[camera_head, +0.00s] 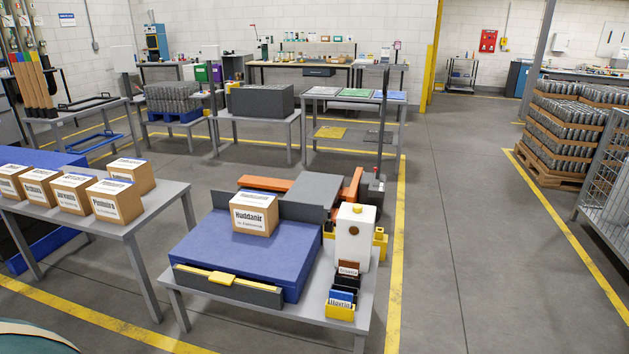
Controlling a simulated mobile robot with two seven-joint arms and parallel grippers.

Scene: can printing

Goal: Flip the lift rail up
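A blue platform (219,262) sits on a grey table in the lower middle. A dark bar with a yellow strip and a yellow tab (222,279) runs along its front edge; it looks like the lift rail, and it lies low, below the platform's top. A cardboard box labelled "Huddanir" (254,214) stands upright on the platform near its back edge. Neither of my grippers is in view.
A white unit (354,237) and a yellow card holder (340,311) stand on the table's right side. Several labelled boxes (113,199) stand on the left table. Open floor (475,250) lies to the right, beyond a yellow line.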

